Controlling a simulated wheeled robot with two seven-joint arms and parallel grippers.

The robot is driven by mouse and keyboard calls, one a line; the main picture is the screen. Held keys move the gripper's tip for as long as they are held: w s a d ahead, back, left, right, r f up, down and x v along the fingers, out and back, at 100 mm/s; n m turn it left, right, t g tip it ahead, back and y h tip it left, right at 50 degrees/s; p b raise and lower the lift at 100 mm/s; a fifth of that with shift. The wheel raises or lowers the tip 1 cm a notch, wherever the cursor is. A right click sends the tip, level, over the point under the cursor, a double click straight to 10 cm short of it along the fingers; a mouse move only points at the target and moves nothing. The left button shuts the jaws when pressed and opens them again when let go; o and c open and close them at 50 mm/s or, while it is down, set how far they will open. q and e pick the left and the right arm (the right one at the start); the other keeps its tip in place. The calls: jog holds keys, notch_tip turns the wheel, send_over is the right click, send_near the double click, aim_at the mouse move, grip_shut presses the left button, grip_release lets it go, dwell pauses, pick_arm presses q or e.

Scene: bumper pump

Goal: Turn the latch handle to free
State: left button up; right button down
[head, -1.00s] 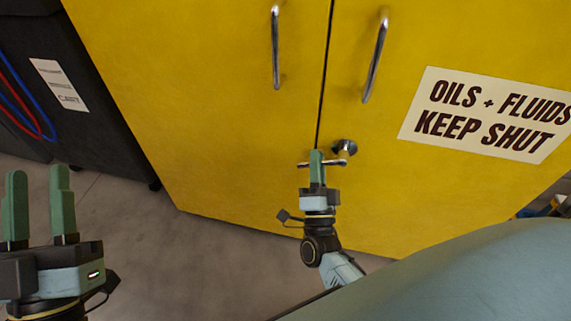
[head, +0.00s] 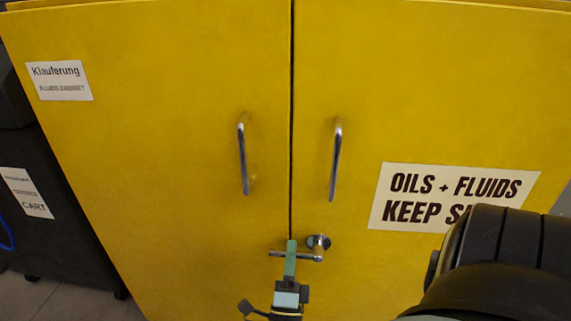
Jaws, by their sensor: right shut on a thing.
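The latch handle (head: 309,257) is a small chrome T-bar on a round boss, low on the right door of the yellow cabinet (head: 190,120). Its bar lies about level and reaches left across the gap between the doors. My right gripper (head: 291,258) is at the bar's left part, its green fingers shut on it. The fingers hide a short piece of the bar. My left gripper is out of the picture.
Two upright chrome pull handles, left (head: 243,160) and right (head: 335,160), stand out above the latch. An "OILS + FLUIDS" sign (head: 450,190) is on the right door, partly covered by my arm. A dark cart (head: 30,230) stands at the left.

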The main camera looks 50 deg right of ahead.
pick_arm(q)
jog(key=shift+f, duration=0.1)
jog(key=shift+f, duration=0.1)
pick_arm(e)
jog(key=c, duration=1.8)
grip_release()
jog(key=shift+o, duration=0.2)
jog(key=v, duration=1.3)
jog(key=shift+a, duration=0.2)
jog(key=shift+s, duration=0.1)
